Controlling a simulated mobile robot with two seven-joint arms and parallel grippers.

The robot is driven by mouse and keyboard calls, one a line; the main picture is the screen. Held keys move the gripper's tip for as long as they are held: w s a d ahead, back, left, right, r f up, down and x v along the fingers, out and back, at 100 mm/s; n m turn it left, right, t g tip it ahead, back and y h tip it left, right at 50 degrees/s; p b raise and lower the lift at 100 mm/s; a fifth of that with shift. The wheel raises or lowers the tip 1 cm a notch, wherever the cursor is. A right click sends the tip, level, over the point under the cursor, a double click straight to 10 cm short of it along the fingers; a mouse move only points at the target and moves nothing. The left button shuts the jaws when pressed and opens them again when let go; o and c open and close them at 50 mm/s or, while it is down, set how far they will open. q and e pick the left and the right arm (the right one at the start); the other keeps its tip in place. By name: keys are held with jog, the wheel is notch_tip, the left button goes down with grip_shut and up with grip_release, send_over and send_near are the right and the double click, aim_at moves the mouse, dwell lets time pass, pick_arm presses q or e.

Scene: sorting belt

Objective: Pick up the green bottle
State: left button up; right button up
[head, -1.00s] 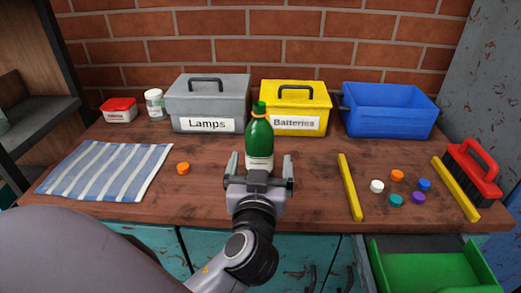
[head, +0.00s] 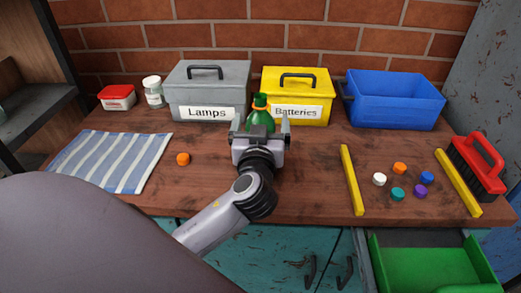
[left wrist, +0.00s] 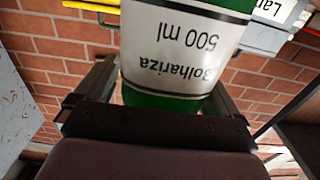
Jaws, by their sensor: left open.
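The green bottle (head: 261,117) stands upright on the workbench, in front of the yellow Batteries box. In the head view only its neck and shoulder show; my gripper hides the lower part. My left gripper (head: 260,128) is open, with one finger on each side of the bottle. In the left wrist view the bottle's white label (left wrist: 180,45) appears upside down and close, between the fingers. I cannot tell whether either finger touches it. My right gripper is in neither view.
The grey Lamps box (head: 180,103), yellow Batteries box (head: 318,95) and blue bin (head: 395,104) line the back. An orange cap (head: 183,159) lies left of my arm. Yellow strips (head: 351,180), several caps and a red brush (head: 480,160) are at right. A striped cloth (head: 110,160) lies left.

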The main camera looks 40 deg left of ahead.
pick_arm(q)
jog(key=shift+c, duration=0.3)
jog(key=c, duration=1.6)
